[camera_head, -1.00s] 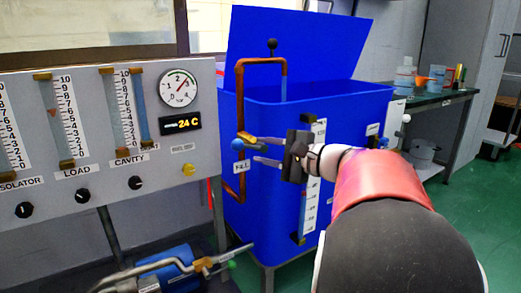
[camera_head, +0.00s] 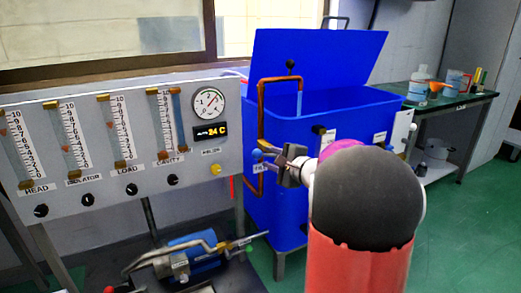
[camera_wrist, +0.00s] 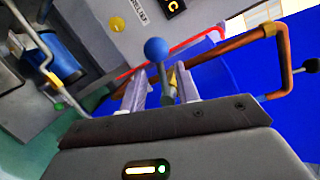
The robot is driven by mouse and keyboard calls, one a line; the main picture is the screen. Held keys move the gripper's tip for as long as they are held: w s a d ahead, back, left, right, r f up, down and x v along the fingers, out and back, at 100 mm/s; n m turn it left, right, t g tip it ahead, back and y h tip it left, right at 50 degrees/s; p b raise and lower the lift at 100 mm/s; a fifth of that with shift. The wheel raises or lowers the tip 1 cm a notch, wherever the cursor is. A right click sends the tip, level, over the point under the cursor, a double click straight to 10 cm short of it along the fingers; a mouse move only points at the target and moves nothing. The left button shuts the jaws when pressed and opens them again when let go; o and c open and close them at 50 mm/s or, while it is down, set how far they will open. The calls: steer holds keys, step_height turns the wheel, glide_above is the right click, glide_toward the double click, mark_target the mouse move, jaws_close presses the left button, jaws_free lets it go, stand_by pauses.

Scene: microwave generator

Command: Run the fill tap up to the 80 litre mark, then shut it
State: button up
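The fill tap sits on a copper pipe (camera_head: 262,105) at the left of the blue tank (camera_head: 283,212). A pale blue streak, like water, hangs below the pipe's spout. The tap's lever ends in a blue ball (camera_head: 257,153), also seen in the wrist view (camera_wrist: 157,48). My gripper (camera_wrist: 160,88) is open, its two fingers apart on either side of the lever's grey stem; I cannot tell whether either touches it. In the head view my gripper (camera_head: 273,161) is at the tap. My arm hides most of the tank's level gauge (camera_head: 326,139), so the level is unreadable.
A grey panel (camera_head: 100,185) with several flow tubes, knobs and a round dial (camera_head: 208,103) stands at the left. A blue pump (camera_head: 190,258) with metal pipes is low in front. A bench (camera_head: 450,101) with bottles stands at the back right. Green floor is clear at right.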

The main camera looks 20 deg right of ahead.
mark_target(264, 155)
steer(key=x, duration=0.5)
steer(key=shift+w+a+p, duration=0.1)
steer(key=shift+w+p, duration=0.3)
jaws_close()
